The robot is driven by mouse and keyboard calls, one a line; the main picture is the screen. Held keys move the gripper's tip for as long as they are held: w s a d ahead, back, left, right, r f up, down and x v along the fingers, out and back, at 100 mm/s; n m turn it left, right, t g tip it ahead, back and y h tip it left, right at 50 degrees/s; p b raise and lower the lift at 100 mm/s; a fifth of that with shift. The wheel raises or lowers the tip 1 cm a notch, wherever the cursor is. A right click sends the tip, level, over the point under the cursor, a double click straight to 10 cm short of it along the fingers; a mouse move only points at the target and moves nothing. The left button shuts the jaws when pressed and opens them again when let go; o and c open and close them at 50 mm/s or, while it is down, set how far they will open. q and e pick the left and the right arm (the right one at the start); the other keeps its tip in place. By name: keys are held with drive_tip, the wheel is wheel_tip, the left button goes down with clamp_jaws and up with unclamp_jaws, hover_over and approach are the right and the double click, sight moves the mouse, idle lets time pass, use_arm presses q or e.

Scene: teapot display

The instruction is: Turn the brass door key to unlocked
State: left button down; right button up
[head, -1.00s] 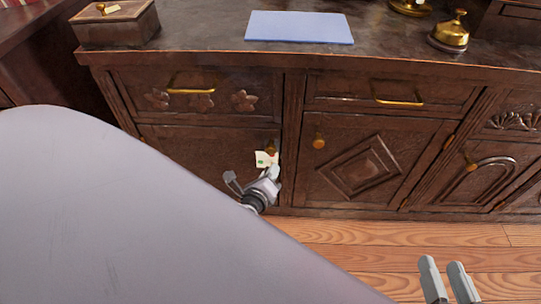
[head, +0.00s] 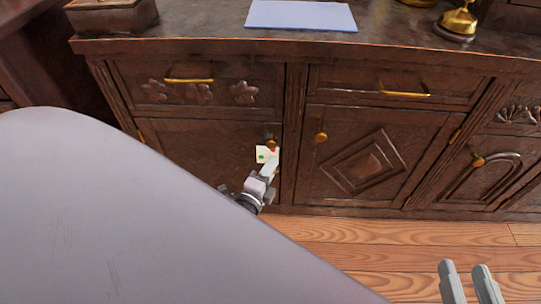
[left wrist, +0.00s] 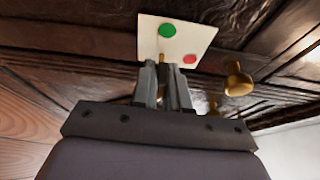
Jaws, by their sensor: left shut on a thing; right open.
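A white plate (head: 264,153) with a green dot and a red dot is on the left cabinet door, just below its brass knob (head: 272,143). The plate also shows large in the left wrist view (left wrist: 150,32). My left gripper (head: 269,166) is at the plate, its fingers pointing at it. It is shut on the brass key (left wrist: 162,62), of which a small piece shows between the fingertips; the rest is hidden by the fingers. I cannot tell how far the key is turned. My right gripper (head: 468,283) is open and empty, low at the right over the floor.
The middle door has a brass knob (head: 321,137), and drawers with brass handles (head: 404,94) lie above. A blue mat (head: 301,15) and a brass bell (head: 457,21) are on the counter. My left arm covers the lower left. Floor (head: 370,240) before the cabinet is clear.

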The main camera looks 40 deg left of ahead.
use_arm(q)
drive_tip(key=shift+a+n, duration=0.1)
drive_tip(key=shift+n, duration=0.2)
drive_tip(key=c, duration=1.2)
unclamp_jaws()
drive_tip(key=shift+s, duration=0.1)
